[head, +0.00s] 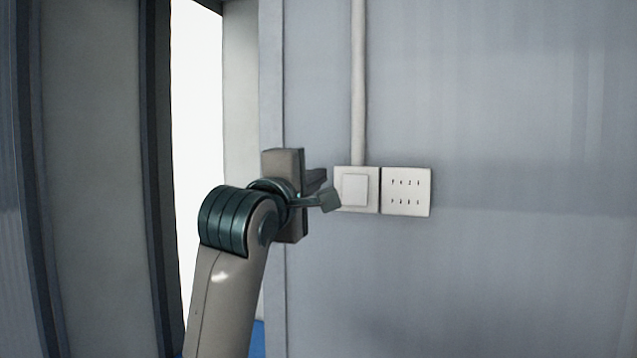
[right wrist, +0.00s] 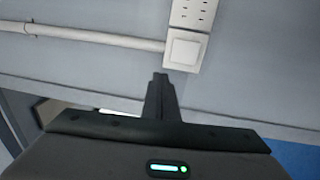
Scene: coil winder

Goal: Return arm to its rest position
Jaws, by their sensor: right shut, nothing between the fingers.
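My right arm rises from the bottom of the head view. Its gripper (head: 322,190) is at the wall, just left of a white light switch (head: 355,189). In the right wrist view the gripper's fingers (right wrist: 160,80) are together and empty. Their tips point toward the switch (right wrist: 185,50), with a small gap showing between them in that view. Whether the fingertips touch the switch plate cannot be told from the head view. My left gripper is not in view.
A white socket plate (head: 406,192) is right of the switch. A vertical conduit (head: 358,80) runs up from the switch. The grey wall (head: 530,130) is bare to the right. A bright doorway opening (head: 197,110) with a dark frame (head: 157,150) is left of the arm.

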